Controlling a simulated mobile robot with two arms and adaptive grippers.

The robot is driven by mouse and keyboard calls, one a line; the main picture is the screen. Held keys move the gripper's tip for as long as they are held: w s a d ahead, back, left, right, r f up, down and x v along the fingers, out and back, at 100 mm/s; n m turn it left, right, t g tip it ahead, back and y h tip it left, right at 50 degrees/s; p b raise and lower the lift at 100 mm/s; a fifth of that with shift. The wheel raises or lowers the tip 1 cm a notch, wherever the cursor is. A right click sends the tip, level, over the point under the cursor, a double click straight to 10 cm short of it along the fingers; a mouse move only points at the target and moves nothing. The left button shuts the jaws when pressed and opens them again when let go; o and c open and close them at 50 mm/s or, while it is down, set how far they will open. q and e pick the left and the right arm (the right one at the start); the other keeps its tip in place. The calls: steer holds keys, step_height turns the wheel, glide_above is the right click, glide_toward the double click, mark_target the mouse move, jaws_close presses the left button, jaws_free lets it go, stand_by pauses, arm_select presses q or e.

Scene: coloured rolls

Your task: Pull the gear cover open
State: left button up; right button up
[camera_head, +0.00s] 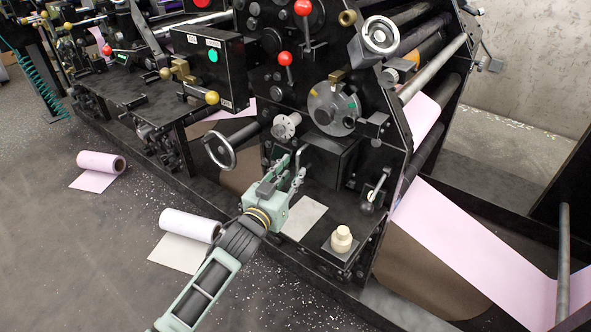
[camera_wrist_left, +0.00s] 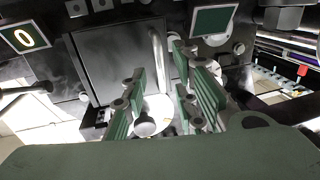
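The gear cover (camera_head: 330,157) is a dark, box-like panel low on the front of the black machine, and looks shut. In the left wrist view it is a dark square panel (camera_wrist_left: 118,62). A silver bar handle (camera_wrist_left: 158,55) runs along its right edge. My left gripper (camera_head: 291,168) is in front of the handle side of the cover. In the left wrist view its green fingers (camera_wrist_left: 163,80) are apart, with the handle showing between them and a gap on each side. Whether the fingertips reach around the bar cannot be told. My right gripper is not in view.
A hand wheel (camera_head: 219,150) sticks out left of the cover. A cream knob (camera_head: 341,239) stands on the ledge at lower right. A white roll (camera_head: 190,225) and a pink roll (camera_head: 101,163) lie on the floor at left. Pink web (camera_head: 450,235) runs at right.

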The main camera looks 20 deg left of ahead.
mark_target(318, 165)
arm_select(q)
steer(key=shift+w+d, duration=0.2)
steer(key=shift+w, duration=1.2)
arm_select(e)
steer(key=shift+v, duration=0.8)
arm_select(q)
steer(key=shift+c, duration=0.6)
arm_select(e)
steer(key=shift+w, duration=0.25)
arm_select(q)
jaws_close()
